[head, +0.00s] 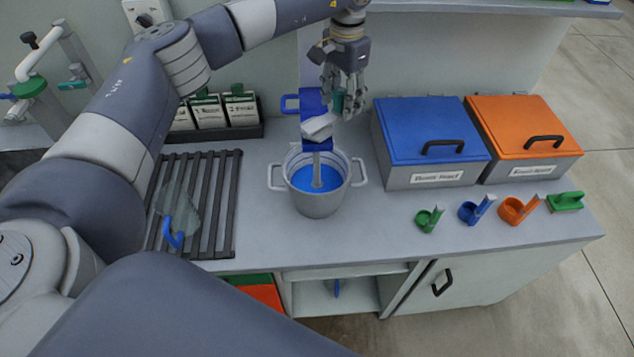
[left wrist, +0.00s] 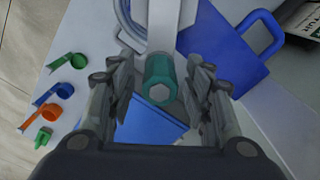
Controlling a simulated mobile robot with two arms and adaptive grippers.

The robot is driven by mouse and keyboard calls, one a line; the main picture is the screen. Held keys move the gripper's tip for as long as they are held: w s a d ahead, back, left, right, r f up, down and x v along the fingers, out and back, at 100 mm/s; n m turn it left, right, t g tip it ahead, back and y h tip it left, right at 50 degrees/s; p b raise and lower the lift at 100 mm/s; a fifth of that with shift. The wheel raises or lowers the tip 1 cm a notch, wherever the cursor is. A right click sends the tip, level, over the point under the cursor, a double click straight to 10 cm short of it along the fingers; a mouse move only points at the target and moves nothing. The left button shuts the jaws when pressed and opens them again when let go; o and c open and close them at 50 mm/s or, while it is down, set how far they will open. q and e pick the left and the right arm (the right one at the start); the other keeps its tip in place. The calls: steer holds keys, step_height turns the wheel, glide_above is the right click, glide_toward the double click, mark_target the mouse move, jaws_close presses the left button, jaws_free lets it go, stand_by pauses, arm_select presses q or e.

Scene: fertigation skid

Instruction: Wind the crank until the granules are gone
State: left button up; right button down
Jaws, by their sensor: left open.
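A blue hand-cranked unit (head: 313,103) stands over a grey pot (head: 317,205) that holds blue contents (head: 302,180). Its pale crank arm (head: 319,127) carries a teal knob (head: 339,101). My left gripper (head: 345,103) is open around the knob from above. In the left wrist view the teal knob (left wrist: 160,78) lies between the two spread fingers of my gripper (left wrist: 163,98), with gaps on both sides. The pale crank arm (left wrist: 170,25) and the unit's blue body (left wrist: 227,48) lie beyond it. I cannot make out any granules. My right gripper is not in view.
Blue-lidded (head: 430,130) and orange-lidded (head: 525,125) boxes stand right of the unit. Small green (head: 429,219), blue (head: 477,209) and orange (head: 518,208) scoops line the front right. A slatted rack (head: 222,205) holds a clear blue-handled item (head: 178,213). Packets (head: 208,110) stand behind.

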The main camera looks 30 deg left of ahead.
arm_select(q)
steer(key=shift+r+p, duration=1.65)
steer(key=shift+r, duration=1.4)
steer(key=shift+f, duration=0.1)
